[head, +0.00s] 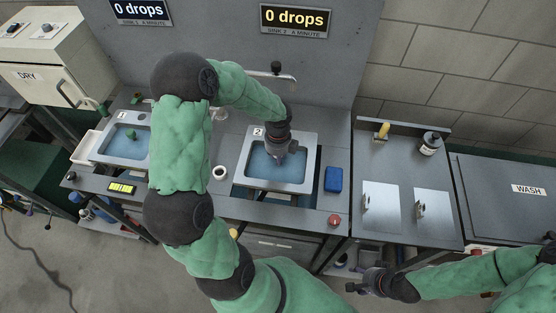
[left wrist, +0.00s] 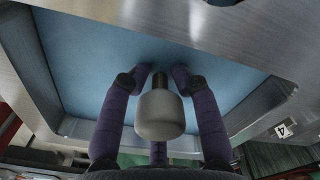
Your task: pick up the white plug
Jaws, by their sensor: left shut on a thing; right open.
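My left gripper (head: 283,148) is over the basin of the sink marked 2 (head: 310,160) in the head view. In the left wrist view its purple fingers (left wrist: 161,78) are closed around a pale grey-white plug (left wrist: 161,114) with a rounded cylindrical body and a thin darker stem. The fingertips are near the stem, in front of the blue basin floor (left wrist: 90,60). The plug is too small to make out clearly in the head view. My right gripper (head: 368,283) is open and empty at the lower right, in front of the counter.
A faucet (head: 275,70) stands behind the sink. A small white cup (head: 220,172) is left of it; a blue sponge (head: 333,179) and red knob (head: 334,221) are right. Another sink (head: 100,150) is left.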

